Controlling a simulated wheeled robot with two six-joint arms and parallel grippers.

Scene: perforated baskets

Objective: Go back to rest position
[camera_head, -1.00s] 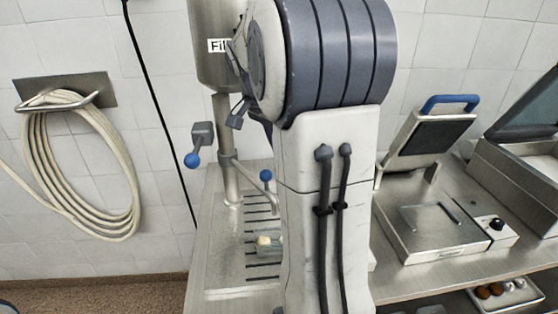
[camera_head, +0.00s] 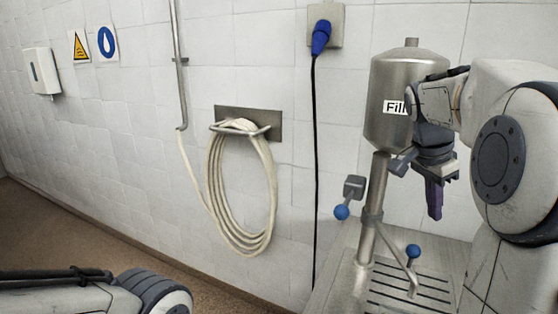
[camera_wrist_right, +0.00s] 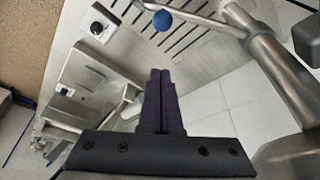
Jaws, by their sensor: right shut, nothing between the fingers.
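My right gripper (camera_head: 434,214) hangs with its dark purple fingers pointing down, at the right of the head view, beside the steel filler tank (camera_head: 390,130) marked "Fill". Its two fingers are together and hold nothing. In the right wrist view the closed fingers (camera_wrist_right: 160,78) show in the middle, with the slotted drain surface beyond them. Part of my left arm shows at the bottom left of the head view. My left gripper is out of view.
A coiled hose (camera_head: 240,195) hangs on the wall. A blue plug (camera_head: 320,38) has a black cable running down. Floor is clear at left.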

